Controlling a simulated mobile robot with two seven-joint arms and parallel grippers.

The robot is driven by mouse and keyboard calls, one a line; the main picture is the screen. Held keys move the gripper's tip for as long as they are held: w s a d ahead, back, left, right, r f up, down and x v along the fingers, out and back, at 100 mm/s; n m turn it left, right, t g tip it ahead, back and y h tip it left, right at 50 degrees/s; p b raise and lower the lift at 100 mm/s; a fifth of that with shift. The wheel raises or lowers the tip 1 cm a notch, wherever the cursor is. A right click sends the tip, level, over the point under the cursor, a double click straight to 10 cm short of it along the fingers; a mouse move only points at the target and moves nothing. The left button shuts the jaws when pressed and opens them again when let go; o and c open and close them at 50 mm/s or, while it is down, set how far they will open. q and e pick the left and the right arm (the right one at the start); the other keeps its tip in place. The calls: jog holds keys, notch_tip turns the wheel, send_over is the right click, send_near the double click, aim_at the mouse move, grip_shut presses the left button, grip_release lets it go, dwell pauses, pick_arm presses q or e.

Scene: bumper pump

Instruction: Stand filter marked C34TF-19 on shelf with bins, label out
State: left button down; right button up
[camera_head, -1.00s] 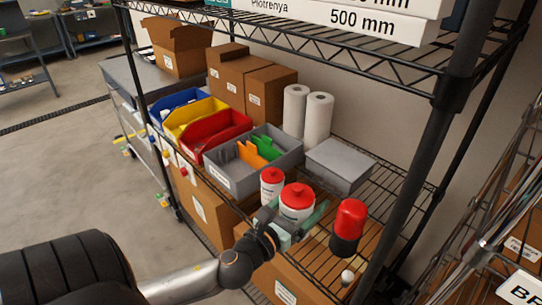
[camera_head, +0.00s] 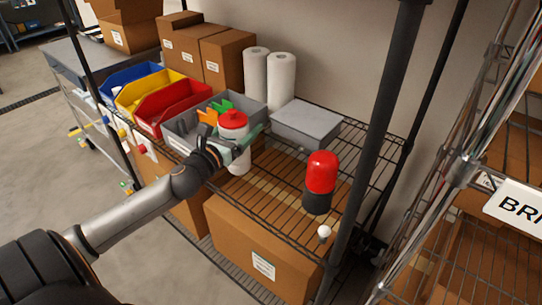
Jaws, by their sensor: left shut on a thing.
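My left gripper (camera_head: 234,150) is shut on a white filter with a red top (camera_head: 233,122), held over the wire shelf in front of the grey bin. The held filter looks upright. A white cylindrical part (camera_head: 240,163) shows below the gripper; I cannot tell whether it belongs to the held filter or to another one behind it. No marking on the filter can be read, and my gripper covers part of it. The wire shelf (camera_head: 275,215) carries several bins: blue (camera_head: 133,75), yellow (camera_head: 150,93), red (camera_head: 172,108) and grey (camera_head: 178,128). My right gripper is not in view.
A red and black cylinder (camera_head: 320,183) stands at the shelf's right, near a dark upright post (camera_head: 370,140). A grey lidded box (camera_head: 306,124) and two white rolls (camera_head: 281,80) stand behind. Wire surface between filter and cylinder is clear. Cardboard boxes (camera_head: 262,250) sit below.

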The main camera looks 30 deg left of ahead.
pick_arm(q)
jog(key=w+d+f+b, duration=0.1)
jog(key=d+f, duration=0.1)
jog(key=f, duration=0.1)
jog(key=w+d+f+b, duration=0.1)
jog(key=w+d+f, duration=0.1)
jog(key=d+f, duration=0.1)
jog(key=w+d+f+b, duration=0.1)
jog(key=d+f, duration=0.1)
jog(key=f, duration=0.1)
jog(key=shift+w+d+f, duration=0.15)
jog(key=shift+w+f, duration=0.1)
jog(key=shift+f, duration=0.4)
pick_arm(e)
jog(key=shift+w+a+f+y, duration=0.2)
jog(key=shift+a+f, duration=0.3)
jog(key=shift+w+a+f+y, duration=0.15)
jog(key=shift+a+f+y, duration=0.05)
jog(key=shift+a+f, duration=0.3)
pick_arm(q)
grip_release()
jog(key=shift+f, duration=0.2)
jog(key=shift+s, duration=0.1)
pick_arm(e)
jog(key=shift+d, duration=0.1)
